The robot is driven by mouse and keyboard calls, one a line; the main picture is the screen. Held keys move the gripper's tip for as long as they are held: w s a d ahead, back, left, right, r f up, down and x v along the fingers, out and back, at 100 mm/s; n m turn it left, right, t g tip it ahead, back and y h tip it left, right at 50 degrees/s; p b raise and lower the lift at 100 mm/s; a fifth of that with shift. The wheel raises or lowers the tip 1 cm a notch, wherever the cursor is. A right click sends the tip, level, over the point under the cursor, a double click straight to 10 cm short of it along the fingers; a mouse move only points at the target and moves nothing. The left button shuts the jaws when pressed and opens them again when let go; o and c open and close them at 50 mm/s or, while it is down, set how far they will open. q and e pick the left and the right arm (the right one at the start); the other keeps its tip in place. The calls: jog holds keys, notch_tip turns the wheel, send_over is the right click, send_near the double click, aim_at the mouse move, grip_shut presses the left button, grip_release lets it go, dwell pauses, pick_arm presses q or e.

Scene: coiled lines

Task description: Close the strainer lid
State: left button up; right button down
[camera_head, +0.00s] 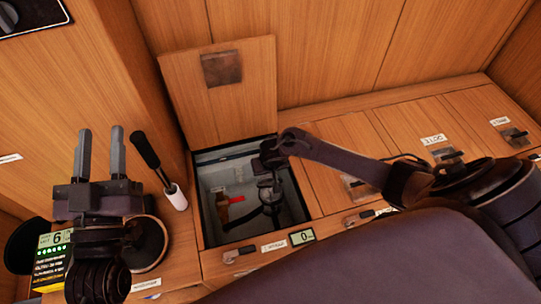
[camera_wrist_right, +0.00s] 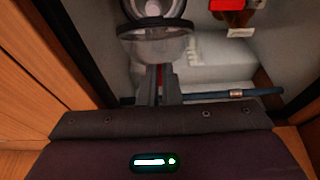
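In the head view the strainer (camera_head: 267,190) is small and partly hidden below my right gripper (camera_head: 268,160). That gripper reaches down into the compartment. In the wrist view its fingers (camera_wrist_right: 158,72) lie close together just short of the bowl, with a thin reddish strip between them. My left gripper (camera_head: 99,150) is open and empty, left of the compartment.
The wooden hatch (camera_head: 222,85) stands open behind the compartment (camera_head: 204,225). Inside are a red-handled valve (camera_head: 222,207) and a blue-grey hose (camera_wrist_right: 225,95). A black-and-white handled tool (camera_head: 175,196) and a black-green box (camera_head: 50,255) stand at left, near my left gripper.

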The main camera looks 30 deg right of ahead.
jog(key=shift+r+p, duration=0.6)
jog(key=shift+p, duration=0.5)
notch_tip(320, 180, up, 2)
jog(key=shift+d+r+p, duration=0.1)
jog(key=shift+p, duration=0.95)
notch_tip(320, 180, up, 4)
jog(key=p, duration=0.4)
jog(key=shift+r+p, duration=0.1)
jog(key=shift+p, duration=0.3)
